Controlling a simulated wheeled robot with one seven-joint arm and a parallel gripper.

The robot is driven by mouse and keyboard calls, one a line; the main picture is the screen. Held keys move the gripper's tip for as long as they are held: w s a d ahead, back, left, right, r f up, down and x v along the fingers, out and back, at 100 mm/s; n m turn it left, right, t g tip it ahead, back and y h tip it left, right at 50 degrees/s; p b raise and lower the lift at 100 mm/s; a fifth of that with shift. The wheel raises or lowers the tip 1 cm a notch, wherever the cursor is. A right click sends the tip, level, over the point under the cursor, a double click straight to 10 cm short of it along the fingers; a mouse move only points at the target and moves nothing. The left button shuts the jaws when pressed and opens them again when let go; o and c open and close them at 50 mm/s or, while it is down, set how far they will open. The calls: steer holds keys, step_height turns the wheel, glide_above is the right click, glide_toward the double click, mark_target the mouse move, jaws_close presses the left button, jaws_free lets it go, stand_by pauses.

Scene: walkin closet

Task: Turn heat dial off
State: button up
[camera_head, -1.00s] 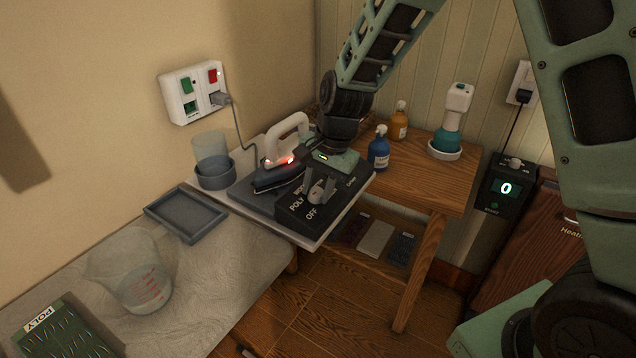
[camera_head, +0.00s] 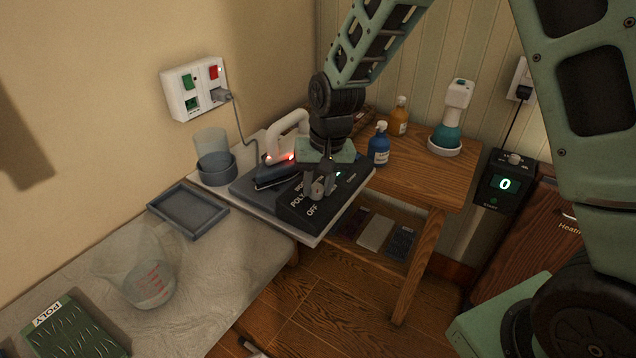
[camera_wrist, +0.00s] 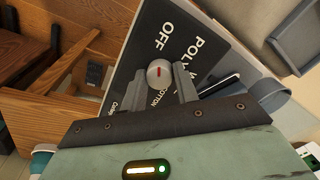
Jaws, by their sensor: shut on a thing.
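The heat dial (camera_wrist: 159,73) is a small round pale knob with a red mark, on a black panel (camera_wrist: 205,65) lettered OFF, POLY and COTTON. In the wrist view the red mark runs roughly up and down the picture, and OFF is just above the knob. I cannot tell which end of the mark is the pointer. My gripper (camera_wrist: 162,78) is shut on the dial, one finger on each side. In the head view my gripper (camera_head: 321,187) stands on the panel (camera_head: 299,212) and mostly hides the dial.
A corded iron (camera_head: 284,150) with a red light rests beside the panel. A grey tray (camera_head: 188,211) and clear jug (camera_head: 142,275) are left. A black box (camera_head: 503,186) shows 0.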

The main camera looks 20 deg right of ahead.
stand_by(0.4)
steer(key=o, duration=0.7)
steer(key=shift+r, duration=0.1)
step_height(320, 180, up, 17)
steer(key=s+d, duration=0.1)
steer(key=d, duration=0.1)
steer(key=shift+s, duration=0.35)
steer(key=s+a+f+n, duration=0.2)
steer(key=s+n, duration=0.1)
steer(key=s, duration=0.5)
steer(key=s+a+f+n, duration=0.3)
steer(key=s, duration=0.6)
steer(key=s+a+f+n+g, duration=0.1)
steer(key=s+a+f+n, duration=0.2)
steer(key=s, duration=0.5)
steer(key=shift+s+n+h, duration=0.35)
steer(key=shift+n+h, duration=0.05)
